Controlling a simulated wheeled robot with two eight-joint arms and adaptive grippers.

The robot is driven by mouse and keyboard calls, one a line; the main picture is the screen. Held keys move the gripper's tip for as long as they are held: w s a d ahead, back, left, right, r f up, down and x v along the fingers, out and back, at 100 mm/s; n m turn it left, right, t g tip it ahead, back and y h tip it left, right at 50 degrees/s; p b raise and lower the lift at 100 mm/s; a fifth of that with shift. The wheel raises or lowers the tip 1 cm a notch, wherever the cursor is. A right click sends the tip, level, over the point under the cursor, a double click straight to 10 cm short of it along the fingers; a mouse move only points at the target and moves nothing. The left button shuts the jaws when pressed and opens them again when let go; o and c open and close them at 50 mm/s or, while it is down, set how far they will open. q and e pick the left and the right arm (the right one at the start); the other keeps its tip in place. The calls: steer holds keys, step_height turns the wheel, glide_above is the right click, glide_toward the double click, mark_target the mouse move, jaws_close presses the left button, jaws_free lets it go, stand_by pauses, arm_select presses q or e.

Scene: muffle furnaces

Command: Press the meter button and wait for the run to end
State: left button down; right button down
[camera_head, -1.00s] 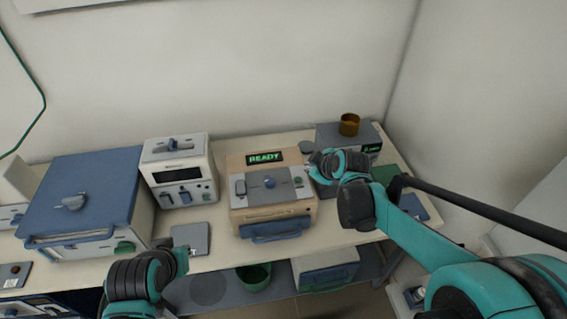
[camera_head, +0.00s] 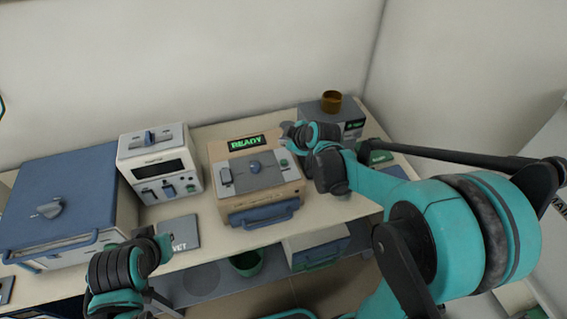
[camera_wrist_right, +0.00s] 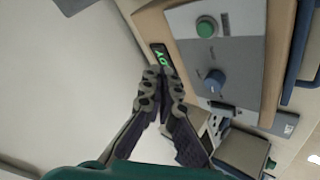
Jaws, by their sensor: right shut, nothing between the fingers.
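The meter (camera_head: 228,207) is a tan box with a grey top panel. Its display (camera_head: 247,143) reads READY in green. The panel carries a blue knob (camera_head: 255,167) and a green button (camera_head: 284,163) at its right. The right wrist view also shows the green button (camera_wrist_right: 206,27) and the blue knob (camera_wrist_right: 214,80). My right gripper (camera_head: 287,130) is over the meter's back right corner, apart from the button. In the wrist view its shut, empty fingertips (camera_wrist_right: 163,76) overlap the display's edge. My left gripper (camera_head: 162,243) is low at the table's front; its fingers are unclear.
A white device (camera_head: 187,155) and a large blue-topped furnace (camera_head: 85,190) stand left of the meter. A grey box (camera_head: 350,118) with a brown cup (camera_head: 331,101) stands behind right. A grey pad (camera_head: 180,232) lies in front. A lower shelf holds a green pot (camera_head: 248,265).

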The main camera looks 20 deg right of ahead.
mark_target(285, 163)
step_height(285, 163, down, 7)
steer(key=b, duration=0.5)
steer(key=shift+f, duration=0.2)
steer(key=shift+b, duration=0.3)
stand_by(0.7)
steer(key=shift+f+b, duration=0.3)
steer(key=shift+f, duration=0.15)
steer(key=shift+f+b, duration=0.4)
steer(key=shift+f, duration=0.05)
stand_by(0.5)
stand_by(0.3)
steer(key=shift+r+p, duration=0.75)
steer(key=shift+r, duration=0.2)
step_height(285, 163, up, 5)
steer(key=p, duration=0.4)
